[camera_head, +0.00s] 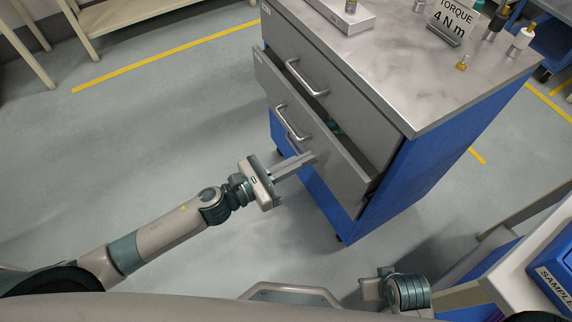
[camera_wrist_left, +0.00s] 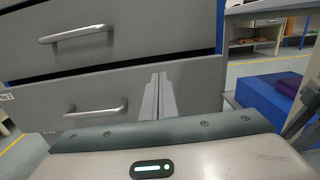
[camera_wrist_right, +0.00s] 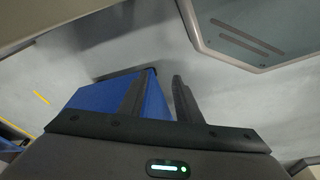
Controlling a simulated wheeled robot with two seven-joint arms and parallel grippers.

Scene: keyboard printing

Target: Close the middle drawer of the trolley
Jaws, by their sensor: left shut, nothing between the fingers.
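The trolley (camera_head: 440,150) has blue sides and grey drawer fronts. Its middle drawer (camera_head: 345,185) stands partly pulled out, with a dark gap behind its front panel and a small teal item (camera_head: 334,127) inside. The middle drawer's handle (camera_head: 291,123) is a silver bar, also visible in the left wrist view (camera_wrist_left: 96,111). My left gripper (camera_head: 312,157) is shut and empty, its fingers pointing at the drawer front right of the handle; in the left wrist view the fingertips (camera_wrist_left: 159,76) overlap that front. I cannot tell whether they touch. My right gripper (camera_wrist_right: 157,85) is open and empty, away from the drawer.
The top drawer (camera_head: 335,85) looks closed. A blue box (camera_head: 555,270) sits at the lower right. The floor (camera_head: 130,130) left of the trolley is clear.

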